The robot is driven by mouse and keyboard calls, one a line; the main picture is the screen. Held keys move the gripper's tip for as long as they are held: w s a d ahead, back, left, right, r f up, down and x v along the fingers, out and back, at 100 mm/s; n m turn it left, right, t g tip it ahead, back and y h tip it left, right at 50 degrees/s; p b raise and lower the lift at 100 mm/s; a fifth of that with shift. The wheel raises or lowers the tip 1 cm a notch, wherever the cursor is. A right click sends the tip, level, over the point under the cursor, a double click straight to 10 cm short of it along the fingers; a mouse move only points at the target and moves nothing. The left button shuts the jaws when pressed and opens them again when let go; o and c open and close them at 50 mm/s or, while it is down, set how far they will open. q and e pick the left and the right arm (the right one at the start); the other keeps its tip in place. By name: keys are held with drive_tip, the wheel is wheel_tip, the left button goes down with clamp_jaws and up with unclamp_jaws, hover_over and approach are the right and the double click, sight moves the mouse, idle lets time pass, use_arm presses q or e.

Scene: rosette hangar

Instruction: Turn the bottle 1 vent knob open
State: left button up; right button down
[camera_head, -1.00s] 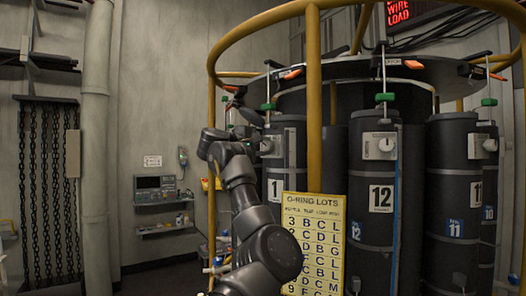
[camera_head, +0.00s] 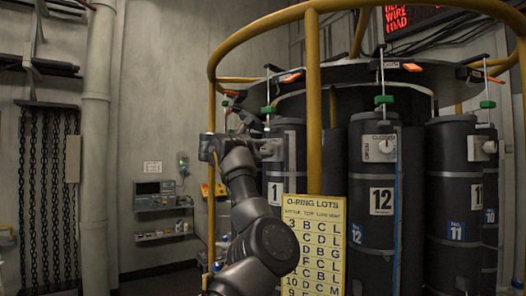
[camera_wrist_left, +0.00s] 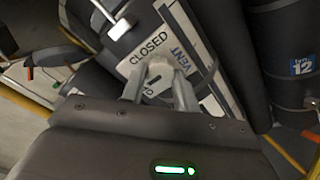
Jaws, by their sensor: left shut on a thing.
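Bottle 1 (camera_head: 294,160) is a tall dark cylinder with a white "1" label, standing behind the yellow rail and just right of my left arm. Its pale vent knob (camera_wrist_left: 159,70) shows in the left wrist view on a white plate (camera_wrist_left: 186,53) marked CLOSED and VENT. My left gripper (camera_wrist_left: 160,84) is shut on the knob, one finger on each side. The lower lettering on the plate is partly hidden by the fingers and knob. My right gripper is not in view.
A yellow rail frame (camera_head: 314,100) surrounds the bottles. A yellow O-ring lots board (camera_head: 313,245) hangs in front of it. Bottle 12 (camera_head: 374,225) and others stand to the right. A shelf with a monitor (camera_head: 155,194) is on the back wall; floor at left is open.

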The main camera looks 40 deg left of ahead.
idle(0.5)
use_arm(q)
drive_tip(key=o, duration=1)
drive_tip(key=shift+a, duration=0.1)
drive_tip(key=s+b, duration=0.5)
drive_tip(key=s, duration=0.5)
drive_tip(key=shift+s+a+b, duration=0.15)
drive_tip(key=shift+s+b, duration=0.25)
